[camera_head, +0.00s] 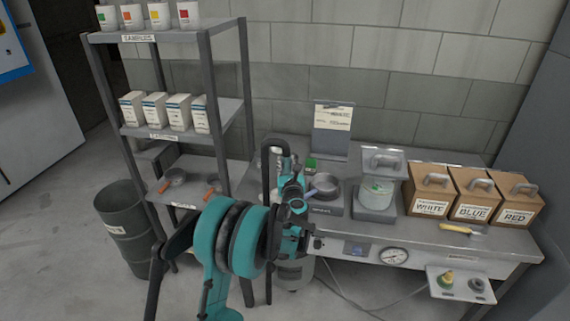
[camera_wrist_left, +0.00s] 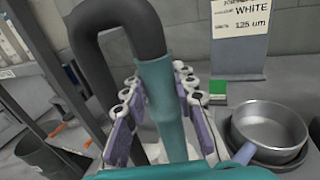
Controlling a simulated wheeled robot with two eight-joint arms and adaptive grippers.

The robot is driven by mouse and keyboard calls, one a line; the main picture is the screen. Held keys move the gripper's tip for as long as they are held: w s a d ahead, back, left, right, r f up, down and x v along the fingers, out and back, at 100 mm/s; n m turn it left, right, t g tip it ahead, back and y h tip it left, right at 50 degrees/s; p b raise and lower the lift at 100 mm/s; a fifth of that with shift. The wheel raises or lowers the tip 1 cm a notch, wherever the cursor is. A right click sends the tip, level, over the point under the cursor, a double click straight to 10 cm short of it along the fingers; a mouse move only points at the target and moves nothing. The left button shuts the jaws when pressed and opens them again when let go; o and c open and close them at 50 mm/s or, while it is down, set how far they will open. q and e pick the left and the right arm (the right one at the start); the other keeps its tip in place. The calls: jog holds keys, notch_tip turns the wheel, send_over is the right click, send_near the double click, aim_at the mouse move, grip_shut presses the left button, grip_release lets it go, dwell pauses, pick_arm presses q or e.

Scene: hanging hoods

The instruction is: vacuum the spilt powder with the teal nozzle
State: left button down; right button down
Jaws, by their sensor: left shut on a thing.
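My left gripper (camera_head: 287,170) is over the left end of the steel bench (camera_head: 350,228). In the left wrist view its jointed fingers (camera_wrist_left: 151,105) are shut around the teal nozzle (camera_wrist_left: 160,95), one on each side. A thick black hose (camera_wrist_left: 92,50) loops up from the nozzle's top and down to the left; it also shows in the head view (camera_head: 265,170). The nozzle's lower end is hidden behind my gripper. I cannot make out the spilt powder; a pale patch shows behind the nozzle in the wrist view. My right gripper is out of view.
Boxes labelled WHITE (camera_head: 430,197), BLUE (camera_head: 474,200) and RED (camera_head: 515,203) stand at the right. A shelf rack (camera_head: 222,130) and a bin (camera_head: 124,225) are left.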

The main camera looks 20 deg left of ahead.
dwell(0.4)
pick_arm(q)
jog(key=w, duration=0.2)
jog(key=w+a, duration=0.1)
jog(key=w, duration=0.1)
jog(key=shift+w, duration=0.25)
dwell(0.4)
jog(key=shift+a, duration=0.1)
jog(key=s+a, duration=0.2)
jog(key=a, duration=0.7)
jog(key=shift+b, duration=0.45)
dwell(0.7)
jog(key=shift+d, duration=0.15)
dwell(0.4)
jog(key=w+d, duration=0.3)
jog(key=w, duration=0.2)
jog(key=shift+w, duration=0.2)
dwell(0.6)
jog(key=shift+d, duration=0.1)
dwell(0.4)
jog(key=shift+r, duration=0.1)
dwell(0.4)
